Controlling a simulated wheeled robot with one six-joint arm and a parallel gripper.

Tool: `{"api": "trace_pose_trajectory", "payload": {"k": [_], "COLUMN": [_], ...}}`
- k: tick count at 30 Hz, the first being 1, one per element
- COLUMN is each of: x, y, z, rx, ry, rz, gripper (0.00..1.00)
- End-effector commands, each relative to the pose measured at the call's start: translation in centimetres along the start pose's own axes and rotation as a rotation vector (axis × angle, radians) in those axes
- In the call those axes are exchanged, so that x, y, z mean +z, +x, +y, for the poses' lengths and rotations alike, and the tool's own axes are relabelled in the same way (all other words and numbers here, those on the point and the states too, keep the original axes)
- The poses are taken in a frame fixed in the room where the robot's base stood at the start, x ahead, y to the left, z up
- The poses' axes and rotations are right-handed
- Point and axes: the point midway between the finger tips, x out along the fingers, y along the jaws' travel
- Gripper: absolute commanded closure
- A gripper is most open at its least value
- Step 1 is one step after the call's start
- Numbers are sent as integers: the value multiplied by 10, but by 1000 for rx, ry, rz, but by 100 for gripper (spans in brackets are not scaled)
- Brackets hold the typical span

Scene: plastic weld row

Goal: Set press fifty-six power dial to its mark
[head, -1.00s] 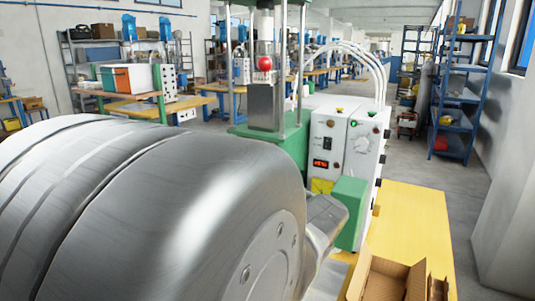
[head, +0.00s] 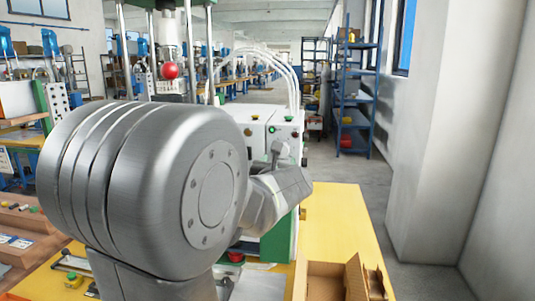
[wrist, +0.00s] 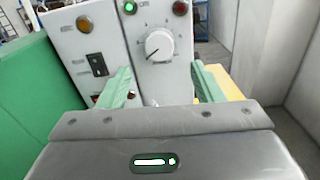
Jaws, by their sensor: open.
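The power dial (wrist: 159,45) is a round pale knob on the white press control box (wrist: 187,75). Small scale marks ring it. In the wrist view it lies ahead of my gripper (wrist: 163,86), between and beyond the two green fingers. The fingers are wide apart and empty, and nothing shows them touching the knob. Its exact setting and the target mark are too small to read. In the head view the dial (head: 278,149) shows just above my arm, which hides the lower panel.
A lit green lamp (wrist: 131,7) and a red lamp (wrist: 180,8) sit above the dial. A black switch (wrist: 97,64) is to its left. An open cardboard box (head: 328,281) stands on the yellow bench (head: 345,220). A wall pillar is at right.

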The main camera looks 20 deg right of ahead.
Motion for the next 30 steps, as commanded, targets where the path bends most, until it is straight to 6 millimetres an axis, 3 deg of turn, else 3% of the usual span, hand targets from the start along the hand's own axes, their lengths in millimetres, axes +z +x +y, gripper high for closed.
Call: {"api": "trace_pose_trajectory", "payload": {"k": [12, 18, 27, 30], "x": [1, 0, 0, 0], "y": [61, 72, 73, 73], "z": [1, 1, 1, 1], "rx": [2, 1, 1, 1], "ry": [1, -1, 0, 0], "rz": [1, 0, 0, 0], "gripper": [40, 40, 40, 59]}}
